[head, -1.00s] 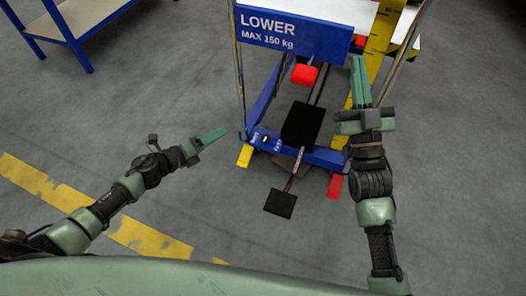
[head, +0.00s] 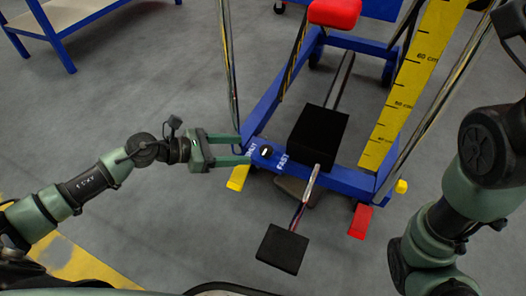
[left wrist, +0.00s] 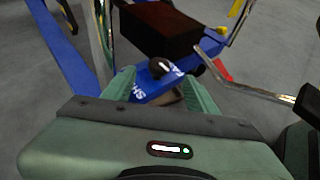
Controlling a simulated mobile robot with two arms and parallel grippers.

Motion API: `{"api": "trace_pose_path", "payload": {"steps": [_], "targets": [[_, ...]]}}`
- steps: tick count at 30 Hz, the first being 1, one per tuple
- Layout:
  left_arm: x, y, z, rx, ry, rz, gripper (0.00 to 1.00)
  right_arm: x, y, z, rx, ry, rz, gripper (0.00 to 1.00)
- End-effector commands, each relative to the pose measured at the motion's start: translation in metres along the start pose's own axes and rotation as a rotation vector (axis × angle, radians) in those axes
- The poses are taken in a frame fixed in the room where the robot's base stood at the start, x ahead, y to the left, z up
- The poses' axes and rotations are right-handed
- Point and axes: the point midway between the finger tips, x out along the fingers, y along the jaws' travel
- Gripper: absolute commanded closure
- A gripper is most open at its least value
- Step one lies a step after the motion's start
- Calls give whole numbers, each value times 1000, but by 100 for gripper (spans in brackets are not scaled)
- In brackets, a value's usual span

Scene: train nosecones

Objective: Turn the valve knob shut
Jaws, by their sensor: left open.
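The valve knob (head: 265,151) is small and black with a white mark. It sits on the blue front bar of the lift frame, between white lettering at its left, partly covered, and the word FAST at its right. My left gripper (head: 245,149) is open, its two green fingers reaching from the left towards the knob, with the tips just short of it. In the left wrist view the knob (left wrist: 158,67) lies ahead of and between the open fingers (left wrist: 158,82), with nothing held. My right arm shows at the right edge, but its fingers are out of view.
A black box (head: 318,137) stands just right of the knob, with a black pedal (head: 283,248) on a rod in front. A thin metal post (head: 229,80) rises near my left gripper. A yellow ruler (head: 410,85) and a red pad (head: 335,12) are beyond. Open floor lies left.

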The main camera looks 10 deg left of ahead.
Motion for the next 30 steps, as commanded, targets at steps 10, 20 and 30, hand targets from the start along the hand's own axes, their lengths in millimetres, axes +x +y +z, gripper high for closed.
{"api": "trace_pose_path", "payload": {"steps": [10, 20, 30], "targets": [[44, 0, -4, 1, -4, -1, 42, -17, -4, -8, -1, 5, -2, 100], [78, 0, -2, 0, -1, 1, 42, -29, -7, -12, -1, 5, -2, 100], [78, 0, -2, -1, 0, 1, 62, -28, -7, -12, -1, 6, -3, 100]]}}
